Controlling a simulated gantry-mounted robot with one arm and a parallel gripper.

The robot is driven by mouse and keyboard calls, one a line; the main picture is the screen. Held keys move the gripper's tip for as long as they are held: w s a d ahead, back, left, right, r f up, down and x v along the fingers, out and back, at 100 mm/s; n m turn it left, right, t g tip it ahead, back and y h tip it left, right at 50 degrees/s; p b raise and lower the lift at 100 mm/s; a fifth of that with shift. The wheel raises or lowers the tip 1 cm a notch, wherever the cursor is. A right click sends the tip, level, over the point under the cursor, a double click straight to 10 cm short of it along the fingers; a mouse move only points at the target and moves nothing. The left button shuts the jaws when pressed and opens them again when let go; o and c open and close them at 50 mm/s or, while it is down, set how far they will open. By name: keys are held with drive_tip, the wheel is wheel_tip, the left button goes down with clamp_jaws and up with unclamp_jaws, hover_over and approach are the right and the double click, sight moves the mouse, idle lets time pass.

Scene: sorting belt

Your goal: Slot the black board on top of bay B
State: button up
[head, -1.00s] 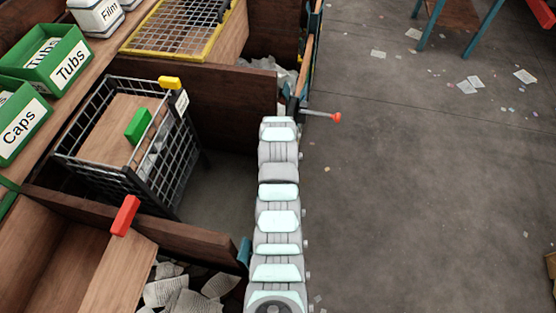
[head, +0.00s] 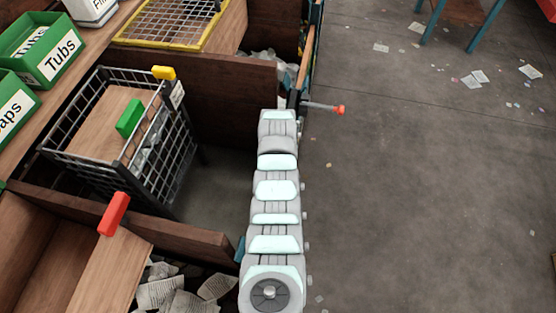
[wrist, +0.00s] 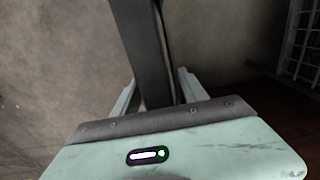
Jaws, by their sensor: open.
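In the wrist view my gripper (wrist: 156,88) is open, with one pale finger on each side of a long dark bar or board (wrist: 140,45). I cannot tell whether this is the black board or a part of a frame, nor whether the fingers touch it. The head view shows my arm reaching up the picture along the bays' right edge; the gripper itself is hidden there. No black board can be made out in the head view. No letter marking bay B is readable.
A wire cage (head: 172,150) with a green tab (head: 129,118) stands between dark wooden dividers (head: 222,95). A red tab (head: 113,214) tops the nearer divider. A red-tipped lever (head: 338,110) sticks out beside my arm. The floor at right (head: 430,190) is mostly clear.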

drive_tip(key=shift+f, duration=1.2)
drive_tip(key=shift+c, duration=0.2)
clamp_jaws()
idle(0.4)
drive_tip(key=c, duration=0.5)
unclamp_jaws()
clamp_jaws()
